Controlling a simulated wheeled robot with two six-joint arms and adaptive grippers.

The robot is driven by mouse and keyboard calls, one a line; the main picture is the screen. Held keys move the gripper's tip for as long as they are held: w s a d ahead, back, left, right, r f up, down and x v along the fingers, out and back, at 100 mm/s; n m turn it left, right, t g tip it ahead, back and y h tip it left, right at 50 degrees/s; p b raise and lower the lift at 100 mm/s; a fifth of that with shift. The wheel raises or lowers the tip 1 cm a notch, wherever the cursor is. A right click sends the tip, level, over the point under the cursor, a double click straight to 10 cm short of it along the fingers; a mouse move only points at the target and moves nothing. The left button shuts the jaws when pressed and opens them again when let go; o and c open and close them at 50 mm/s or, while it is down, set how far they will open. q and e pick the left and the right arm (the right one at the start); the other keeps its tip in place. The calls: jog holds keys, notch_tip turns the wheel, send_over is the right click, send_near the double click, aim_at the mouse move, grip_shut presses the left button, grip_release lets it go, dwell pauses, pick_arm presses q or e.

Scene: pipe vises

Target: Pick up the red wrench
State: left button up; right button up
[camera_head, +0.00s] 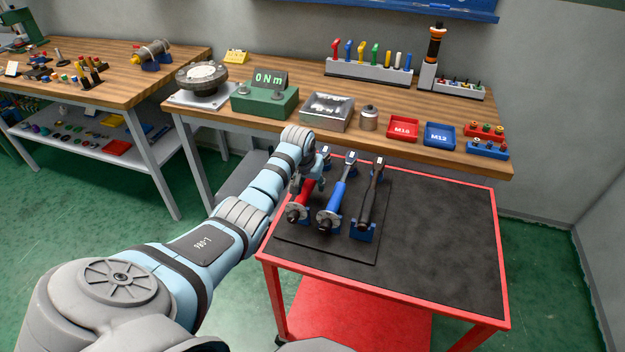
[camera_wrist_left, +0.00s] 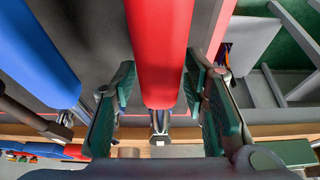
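The red wrench (camera_head: 304,194) rests at the left of a row of three on the black mat of the red cart. My left gripper (camera_head: 309,176) is down over it, and my wrist hides part of its far end. In the left wrist view the red handle (camera_wrist_left: 160,45) runs between the two fingers of my left gripper (camera_wrist_left: 160,92). The fingers are apart, one on each side of the handle, with small gaps showing. My right gripper is not in view.
A blue wrench (camera_head: 338,194) lies just right of the red one, then a black wrench (camera_head: 368,197). The right part of the cart top (camera_head: 440,230) is clear. A wooden bench (camera_head: 300,128) with a green torque tester (camera_head: 264,100) stands behind.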

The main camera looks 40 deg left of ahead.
pick_arm(q)
grip_shut()
notch_tip(320, 180, up, 20)
jog(key=p, duration=0.2)
jog(key=shift+p, duration=0.4)
jog(key=shift+w, duration=0.1)
